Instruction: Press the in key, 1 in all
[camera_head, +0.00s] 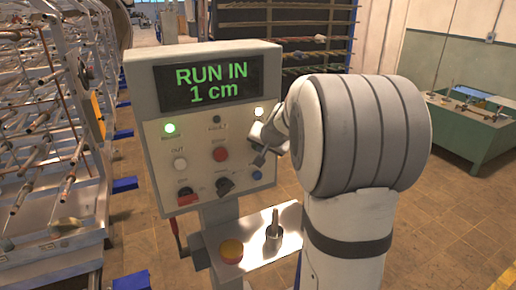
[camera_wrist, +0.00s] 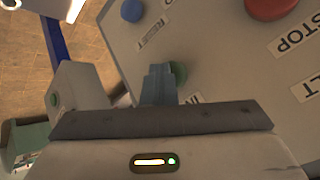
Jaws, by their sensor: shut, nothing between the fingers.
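The control panel (camera_head: 150,150) stands upright, with a display (camera_head: 218,82) reading "RUN IN 1 cm". In the wrist view, the in key (camera_wrist: 179,73) is a round green button beside a partly hidden label (camera_wrist: 195,98) that starts with "IN". My gripper (camera_wrist: 158,72) is shut and empty, with its fingertips in front of the key and covering part of it. I cannot tell whether they touch it. In the head view my gripper (camera_head: 259,158) is at the panel's right side, and the in key is hidden behind it.
The red stop button (camera_head: 219,154) is left of my gripper, and it also shows in the wrist view (camera_wrist: 270,6). A blue button (camera_head: 257,175) sits just below my gripper. The white out button (camera_head: 180,164) is farther left.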

